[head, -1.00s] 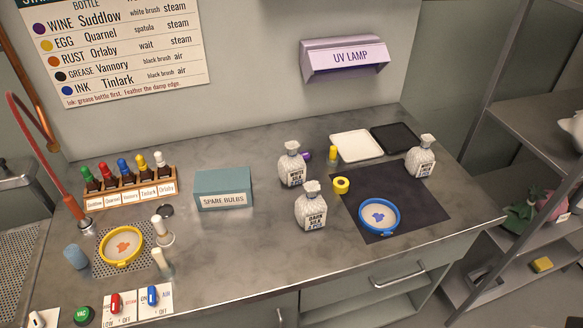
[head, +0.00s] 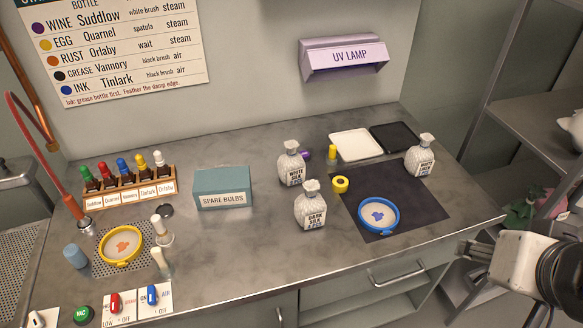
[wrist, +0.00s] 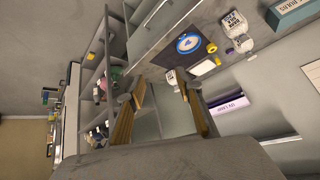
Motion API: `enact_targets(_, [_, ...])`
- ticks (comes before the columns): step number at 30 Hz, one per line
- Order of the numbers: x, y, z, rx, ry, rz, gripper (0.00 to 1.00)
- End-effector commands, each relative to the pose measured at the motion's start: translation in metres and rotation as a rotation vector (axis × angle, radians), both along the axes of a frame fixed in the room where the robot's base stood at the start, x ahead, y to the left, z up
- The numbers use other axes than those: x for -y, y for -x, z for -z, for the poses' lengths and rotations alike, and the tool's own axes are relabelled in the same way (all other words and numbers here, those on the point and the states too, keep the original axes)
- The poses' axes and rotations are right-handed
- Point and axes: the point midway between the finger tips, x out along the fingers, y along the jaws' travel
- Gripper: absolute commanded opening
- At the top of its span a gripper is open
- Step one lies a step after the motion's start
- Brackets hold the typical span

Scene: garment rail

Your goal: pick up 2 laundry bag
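Three white, tied laundry bags stand on the grey counter. One bag marked "WHITE SILK" (head: 292,166) stands at the middle back. One marked "DARK SILK" (head: 310,208) stands in front of it. A third bag (head: 421,158), its label beginning "WHITE", stands at the right, by the dark mat's back corner. My gripper (head: 470,255) enters at the lower right, off the counter's front right edge and apart from every bag. In the wrist view my gripper (wrist: 161,90) has its two fingers spread with nothing held; a bag (wrist: 172,77) shows beyond the fingertips.
A dark mat (head: 425,195) carries a blue-rimmed hoop (head: 379,216) and lies beside a yellow tape roll (head: 340,184). White (head: 356,144) and black (head: 394,138) trays lie behind. A UV lamp (head: 343,59) hangs above. A "SPARE BULBS" box (head: 222,187) stands left. Shelves (head: 540,110) stand right.

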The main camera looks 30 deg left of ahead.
Motion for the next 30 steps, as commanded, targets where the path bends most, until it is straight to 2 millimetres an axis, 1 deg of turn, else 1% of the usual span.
enact_targets(1, [-0.011,-0.013,-0.003,0.015,-0.013,-0.018,0.35])
enact_targets(3, [-0.025,-0.030,-0.008,0.044,-0.033,-0.036,0.35])
enact_targets(9, [-0.065,-0.076,-0.021,0.123,-0.084,-0.079,0.35])
enact_targets(15, [-0.107,-0.118,-0.030,0.198,-0.131,-0.107,0.35])
enact_targets(23, [-0.162,-0.165,-0.034,0.290,-0.185,-0.125,0.35])
enact_targets(30, [-0.213,-0.202,-0.031,0.368,-0.221,-0.124,0.35])
